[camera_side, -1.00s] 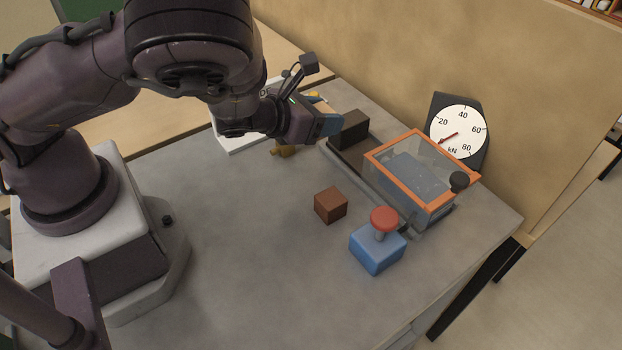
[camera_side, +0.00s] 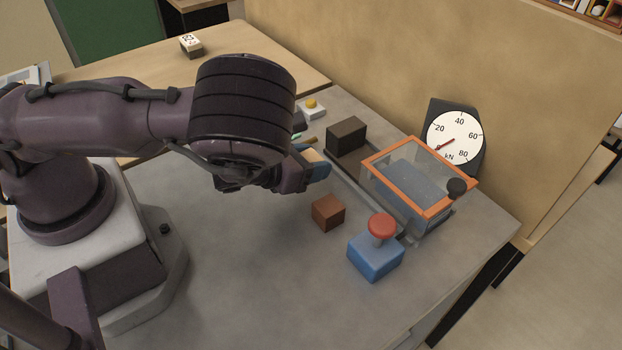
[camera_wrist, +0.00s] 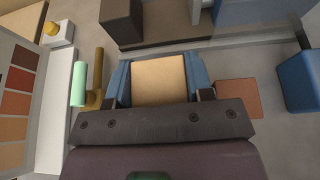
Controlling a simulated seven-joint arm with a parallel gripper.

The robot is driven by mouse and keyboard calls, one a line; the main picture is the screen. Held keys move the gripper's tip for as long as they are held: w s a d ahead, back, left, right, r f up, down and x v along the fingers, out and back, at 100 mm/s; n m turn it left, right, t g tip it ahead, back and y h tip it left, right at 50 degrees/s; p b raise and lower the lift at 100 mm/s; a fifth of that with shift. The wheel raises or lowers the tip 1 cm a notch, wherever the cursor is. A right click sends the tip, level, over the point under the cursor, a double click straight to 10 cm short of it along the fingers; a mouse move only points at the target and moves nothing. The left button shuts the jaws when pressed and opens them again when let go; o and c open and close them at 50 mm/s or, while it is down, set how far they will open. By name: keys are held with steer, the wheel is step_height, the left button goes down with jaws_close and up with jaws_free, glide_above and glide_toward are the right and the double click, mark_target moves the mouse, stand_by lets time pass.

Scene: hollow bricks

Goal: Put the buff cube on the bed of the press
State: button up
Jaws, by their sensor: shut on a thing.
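The buff cube (camera_wrist: 158,80) is held between the blue fingers of my gripper (camera_wrist: 159,84) in the wrist view. In the side view only a small pale part of the cube (camera_side: 312,156) shows at my gripper (camera_side: 314,166); the rest is hidden. The press (camera_side: 420,178) stands to the right, with an orange-framed clear guard over a blue-grey inside. A dark base strip (camera_side: 352,165) runs along its left side, with a dark brown block (camera_side: 345,135) at its far end. My gripper is left of the guard, apart from it.
A red-brown cube (camera_side: 328,212) lies on the grey table just in front of my gripper. A blue box with a red button (camera_side: 376,258) stands nearer the front. A kN dial (camera_side: 455,135) is behind the press. A brass piece and pale green rod (camera_wrist: 78,84) lie left of my gripper.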

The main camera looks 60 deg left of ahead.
mark_target(311, 190)
steer(key=shift+f, duration=2.25)
steer(key=shift+f, duration=0.1)
steer(key=shift+f, duration=0.1)
steer(key=o, duration=1)
